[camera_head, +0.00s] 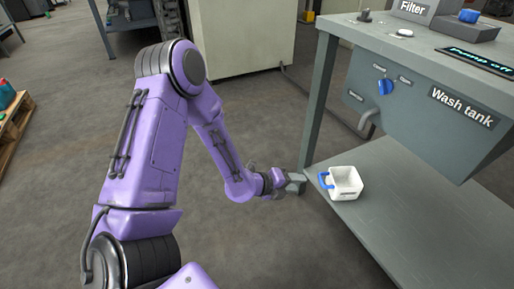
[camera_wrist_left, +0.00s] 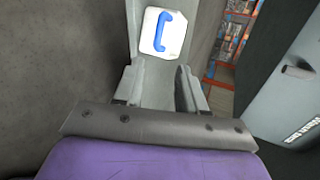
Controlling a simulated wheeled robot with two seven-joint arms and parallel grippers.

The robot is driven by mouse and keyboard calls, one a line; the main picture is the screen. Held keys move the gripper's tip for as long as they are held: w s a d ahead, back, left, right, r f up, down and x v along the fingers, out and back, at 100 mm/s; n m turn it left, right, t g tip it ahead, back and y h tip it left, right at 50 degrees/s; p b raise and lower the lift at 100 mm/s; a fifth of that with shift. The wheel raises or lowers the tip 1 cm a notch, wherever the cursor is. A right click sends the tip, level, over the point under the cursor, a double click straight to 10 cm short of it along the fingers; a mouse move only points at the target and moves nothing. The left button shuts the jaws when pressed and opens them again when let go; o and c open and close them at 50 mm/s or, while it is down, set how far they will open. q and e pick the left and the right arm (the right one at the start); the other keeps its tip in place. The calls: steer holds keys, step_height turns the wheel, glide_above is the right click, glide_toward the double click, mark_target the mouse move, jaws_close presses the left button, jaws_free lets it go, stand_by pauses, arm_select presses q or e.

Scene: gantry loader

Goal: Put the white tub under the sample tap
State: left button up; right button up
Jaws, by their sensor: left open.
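The white tub (camera_head: 346,184) with a blue handle (camera_head: 325,181) stands upright on the low grey shelf, near its left edge. My left gripper (camera_head: 298,184) is just left of the tub, on its handle side, open and empty. In the left wrist view the tub (camera_wrist_left: 163,38) and its blue handle lie ahead of the open fingers (camera_wrist_left: 158,84), with a gap between. My right gripper is not in view.
The wash tank (camera_head: 430,110) overhangs the shelf (camera_head: 400,225); a blue knob (camera_head: 385,87) is on its face. A grey bench leg (camera_head: 318,100) rises at the shelf's back left corner. The shelf right of the tub is clear.

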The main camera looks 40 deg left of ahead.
arm_select(q)
steer(key=s+f+n+g+y, duration=0.2)
steer(key=s+f+n+g, duration=0.2)
steer(key=s+f+n, duration=0.45)
steer(key=s+f+n+g+y, duration=0.2)
steer(key=s+f+n+g, duration=0.3)
steer(key=s, duration=0.6)
steer(key=s+a+f+n+g+y, duration=0.1)
steer(key=s+n+g, duration=0.4)
steer(key=s+n, duration=0.7)
steer(key=s+f, duration=0.1)
steer(key=s, duration=0.3)
steer(key=shift+s+f+y, duration=0.15)
steer(key=shift+y, duration=0.25)
steer(key=shift+a, duration=0.1)
